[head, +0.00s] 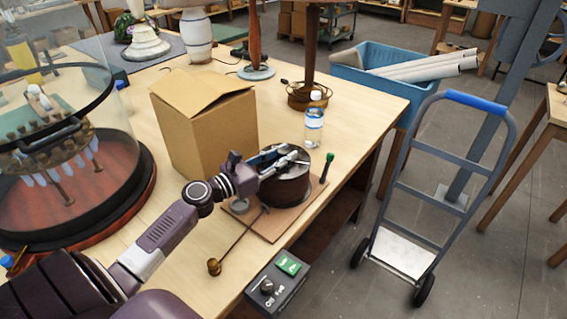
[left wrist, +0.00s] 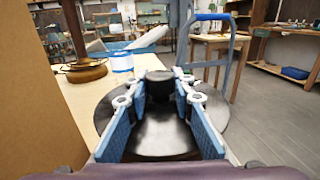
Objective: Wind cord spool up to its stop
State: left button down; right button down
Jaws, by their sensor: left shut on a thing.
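The cord spool (head: 287,188) is a dark brown drum on a wooden base board (head: 283,224) near the table's front edge. Its dark round top fills the middle of the left wrist view (left wrist: 212,112). My left gripper (head: 287,157) reaches over the spool's top from the left. In the left wrist view its blue-padded fingers (left wrist: 160,105) are shut on the black knob (left wrist: 159,77) standing at the spool's top. A thin rod with a brass-coloured end (head: 214,267) reaches from the board toward the front. My right gripper is not in view.
A cardboard box (head: 214,135) stands close behind my left gripper. A glass-domed fixture (head: 60,140) fills the left. A switch box (head: 277,285) sits at the front edge.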

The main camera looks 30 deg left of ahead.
pick_arm(q)
jog(key=shift+m+g+h+b, duration=0.6)
jog(key=shift+m+h+b, duration=0.45)
jog(key=shift+h, duration=0.35)
jog(key=c, duration=1.6)
grip_release()
jog(key=v, duration=1.2)
jog(key=shift+a, duration=0.1)
